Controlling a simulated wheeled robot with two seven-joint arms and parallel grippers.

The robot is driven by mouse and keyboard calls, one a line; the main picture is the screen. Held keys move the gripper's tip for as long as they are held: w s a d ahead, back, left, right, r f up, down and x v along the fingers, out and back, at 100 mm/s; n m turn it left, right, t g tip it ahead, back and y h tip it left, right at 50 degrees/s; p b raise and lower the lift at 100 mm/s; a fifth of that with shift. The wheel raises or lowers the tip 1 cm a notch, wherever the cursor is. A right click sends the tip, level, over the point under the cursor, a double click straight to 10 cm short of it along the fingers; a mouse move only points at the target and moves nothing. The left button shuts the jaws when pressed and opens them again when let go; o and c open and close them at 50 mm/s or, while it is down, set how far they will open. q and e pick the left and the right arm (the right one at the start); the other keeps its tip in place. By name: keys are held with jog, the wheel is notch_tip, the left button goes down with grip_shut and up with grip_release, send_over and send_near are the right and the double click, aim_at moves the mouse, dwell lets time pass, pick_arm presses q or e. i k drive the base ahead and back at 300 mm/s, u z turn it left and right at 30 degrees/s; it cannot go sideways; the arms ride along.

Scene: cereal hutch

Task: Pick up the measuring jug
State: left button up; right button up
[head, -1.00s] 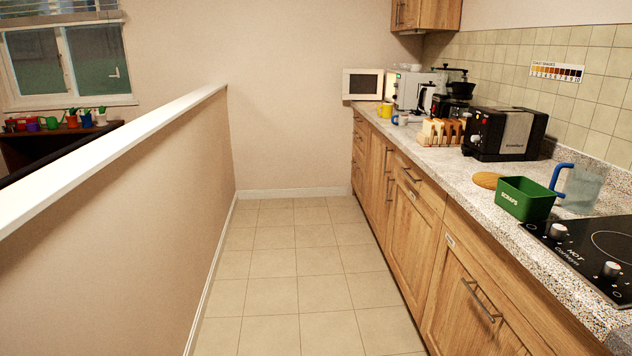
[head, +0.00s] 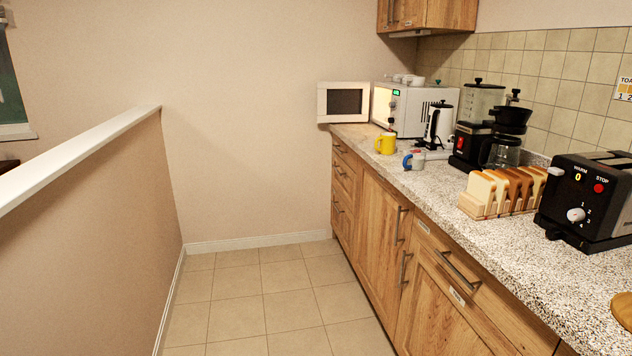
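No measuring jug that I can make out shows in the view now. A clear jug with a blue handle stood at the right of the earlier view and is now out of frame. Neither of my grippers is in view.
The speckled counter (head: 450,213) runs along the right. The tiled floor (head: 265,295) is clear beside a half wall (head: 110,220).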

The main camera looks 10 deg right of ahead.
aim_at(415, 159)
jog(key=u, duration=0.25)
jog(key=i, duration=2.6)
jog(key=z, duration=2.35)
